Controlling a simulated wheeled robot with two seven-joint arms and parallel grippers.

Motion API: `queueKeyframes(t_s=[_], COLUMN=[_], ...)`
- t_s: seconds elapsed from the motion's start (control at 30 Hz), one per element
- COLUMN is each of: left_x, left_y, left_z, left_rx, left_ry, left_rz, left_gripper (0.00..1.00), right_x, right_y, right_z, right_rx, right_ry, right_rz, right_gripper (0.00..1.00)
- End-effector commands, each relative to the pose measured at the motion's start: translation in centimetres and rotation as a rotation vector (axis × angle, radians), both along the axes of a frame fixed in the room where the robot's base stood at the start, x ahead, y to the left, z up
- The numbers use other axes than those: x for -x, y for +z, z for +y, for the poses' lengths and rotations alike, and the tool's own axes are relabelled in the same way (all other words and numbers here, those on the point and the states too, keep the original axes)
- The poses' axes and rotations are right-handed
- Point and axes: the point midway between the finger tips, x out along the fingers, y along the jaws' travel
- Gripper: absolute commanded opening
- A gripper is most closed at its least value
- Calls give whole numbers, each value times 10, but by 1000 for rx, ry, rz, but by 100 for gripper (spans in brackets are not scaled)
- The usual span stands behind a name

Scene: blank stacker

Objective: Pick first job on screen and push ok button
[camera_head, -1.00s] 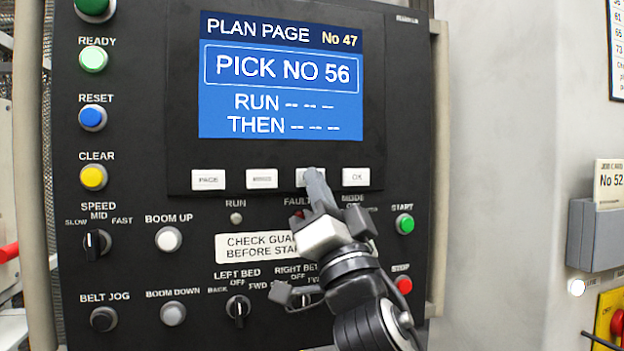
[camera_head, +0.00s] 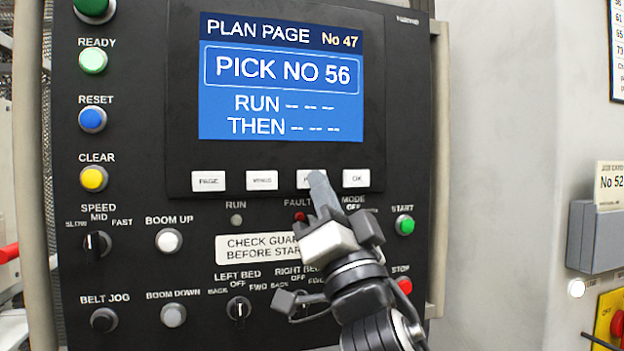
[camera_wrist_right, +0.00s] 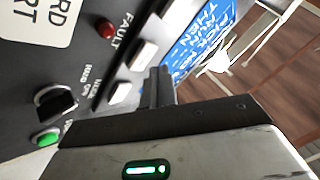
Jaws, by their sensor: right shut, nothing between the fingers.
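The screen (camera_head: 281,80) on the black control panel reads "PLAN PAGE No 47", "PICK NO 56", and "RUN" and "THEN" followed by dashes. Below it is a row of white buttons, with the OK button (camera_head: 356,178) at the right end. My right gripper (camera_head: 318,178) is shut and empty. Its tips are at the lower part of the third white button (camera_head: 305,178), left of OK, and partly cover it. I cannot tell whether they touch. In the right wrist view the shut fingers (camera_wrist_right: 160,80) point toward the white buttons. My left gripper is not in view.
Coloured buttons READY (camera_head: 93,60), RESET (camera_head: 92,119) and CLEAR (camera_head: 94,179) line the panel's left. A green START button (camera_head: 404,224) and a red STOP button (camera_head: 404,285) are at the right. A grey box with a card reading No 52 (camera_head: 611,187) is on the right.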

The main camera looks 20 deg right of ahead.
Motion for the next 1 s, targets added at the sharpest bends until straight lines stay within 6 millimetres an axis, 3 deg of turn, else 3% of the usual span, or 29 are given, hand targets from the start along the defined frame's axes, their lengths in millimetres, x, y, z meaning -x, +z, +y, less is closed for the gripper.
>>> queueKeyframes(t_s=[0.5,1.0], left_x=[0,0], left_y=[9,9], left_z=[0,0], left_rx=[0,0], left_ry=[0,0], left_rz=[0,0], left_gripper=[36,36], right_x=[46,48], right_y=[0,0], right_z=[-1,-2], right_rx=[-1,-1], right_ry=[1,1], right_rz=[0,0], right_gripper=[0,0])
